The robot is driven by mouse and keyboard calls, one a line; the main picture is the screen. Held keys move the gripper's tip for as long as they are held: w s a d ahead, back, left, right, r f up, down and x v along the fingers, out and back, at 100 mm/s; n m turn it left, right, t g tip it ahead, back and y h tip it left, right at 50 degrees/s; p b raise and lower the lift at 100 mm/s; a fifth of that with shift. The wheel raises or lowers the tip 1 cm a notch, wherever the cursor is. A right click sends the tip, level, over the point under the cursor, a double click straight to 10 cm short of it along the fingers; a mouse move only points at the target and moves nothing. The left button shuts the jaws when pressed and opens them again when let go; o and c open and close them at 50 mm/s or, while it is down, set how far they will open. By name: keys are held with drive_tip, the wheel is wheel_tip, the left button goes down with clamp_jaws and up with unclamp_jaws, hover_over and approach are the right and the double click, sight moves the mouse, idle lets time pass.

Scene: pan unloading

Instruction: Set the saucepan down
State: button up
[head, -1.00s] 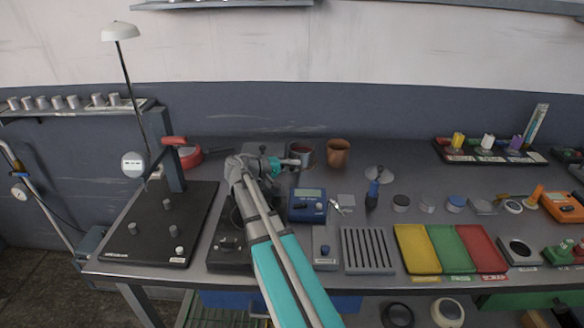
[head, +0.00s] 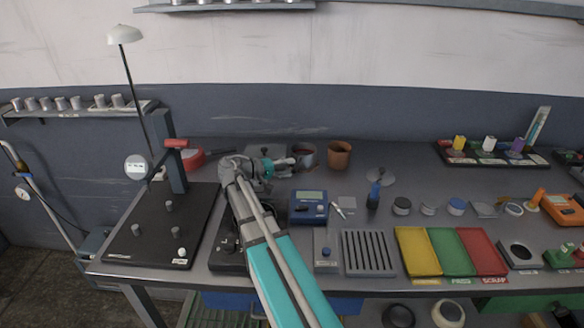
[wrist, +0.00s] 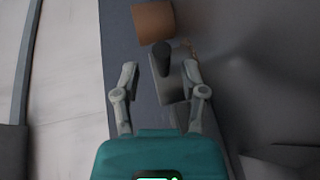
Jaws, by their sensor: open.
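A black handle-like piece (wrist: 162,58) shows between the fingertips with a gap on each side. The wrist picture is too blurred to tell how this piece joins the pan.
A brown pot (head: 340,153) stands just right of the saucepan; it also shows in the wrist view (wrist: 152,22). A blue meter box (head: 308,207) is in front. A black stand with a red handle (head: 176,143) is to the left.

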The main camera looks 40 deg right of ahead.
drive_tip(key=p+v, duration=0.1)
drive_tip(key=v, duration=0.7)
drive_tip(key=shift+w+a+r, duration=0.15)
drive_tip(key=shift+a, duration=0.25)
drive_tip(key=shift+a+p, duration=0.25)
drive_tip(key=shift+p, duration=0.05)
